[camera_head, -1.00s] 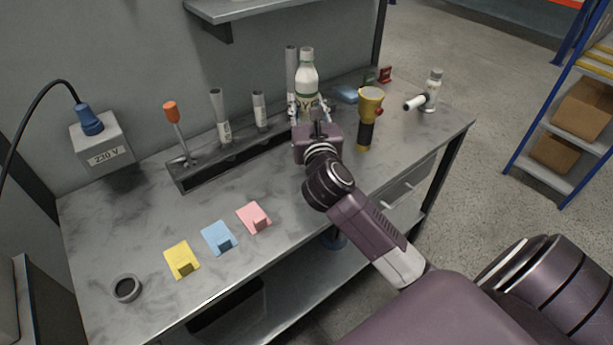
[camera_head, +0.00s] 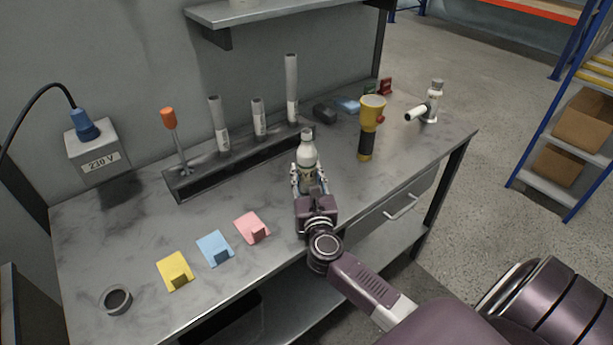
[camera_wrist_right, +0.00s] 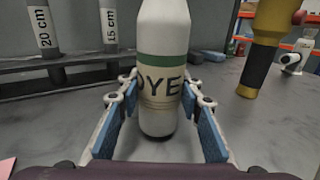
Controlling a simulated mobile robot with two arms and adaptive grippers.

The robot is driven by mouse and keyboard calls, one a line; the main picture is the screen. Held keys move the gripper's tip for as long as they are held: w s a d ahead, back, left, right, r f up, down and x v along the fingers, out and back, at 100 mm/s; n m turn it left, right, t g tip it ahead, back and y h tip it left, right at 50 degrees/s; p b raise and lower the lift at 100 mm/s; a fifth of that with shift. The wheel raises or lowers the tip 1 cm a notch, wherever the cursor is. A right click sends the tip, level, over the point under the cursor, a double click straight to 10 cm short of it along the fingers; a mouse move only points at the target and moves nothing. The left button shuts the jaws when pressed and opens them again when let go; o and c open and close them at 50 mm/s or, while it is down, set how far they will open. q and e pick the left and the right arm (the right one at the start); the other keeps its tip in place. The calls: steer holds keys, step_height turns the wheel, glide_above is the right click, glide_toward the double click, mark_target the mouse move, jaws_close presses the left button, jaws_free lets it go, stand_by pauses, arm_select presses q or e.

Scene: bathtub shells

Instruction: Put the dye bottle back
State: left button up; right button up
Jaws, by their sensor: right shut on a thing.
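The dye bottle (camera_head: 307,150) is white with a green band and the letters "DYE", and it is upright. It also shows large in the right wrist view (camera_wrist_right: 163,50). My right gripper (camera_head: 310,180) is shut on the lower part of the bottle, with blue-padded fingers (camera_wrist_right: 165,125) on either side of it. The bottle is over the middle of the grey workbench (camera_head: 120,235); whether its base touches the top is hard to tell. My left gripper is not in view. A grey wall shelf (camera_head: 270,12) is above the bench.
A rack (camera_head: 235,165) with several tubes and an orange-handled tool (camera_head: 169,118) stands behind. A yellow flashlight (camera_head: 370,125) stands right of the bottle. Yellow (camera_head: 174,270), blue (camera_head: 215,247) and pink (camera_head: 252,227) cards lie left. A white item (camera_head: 431,103) stands far right.

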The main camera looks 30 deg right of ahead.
steer(key=shift+f, duration=0.25)
steer(key=shift+f, duration=0.15)
steer(key=o, duration=1.3)
steer(key=shift+c, duration=0.2)
steer(key=shift+r, duration=0.3)
steer(key=b+v, duration=0.1)
steer(key=v, duration=1.1)
steer(key=shift+f+b, duration=0.15)
steer(key=shift+b, duration=0.25)
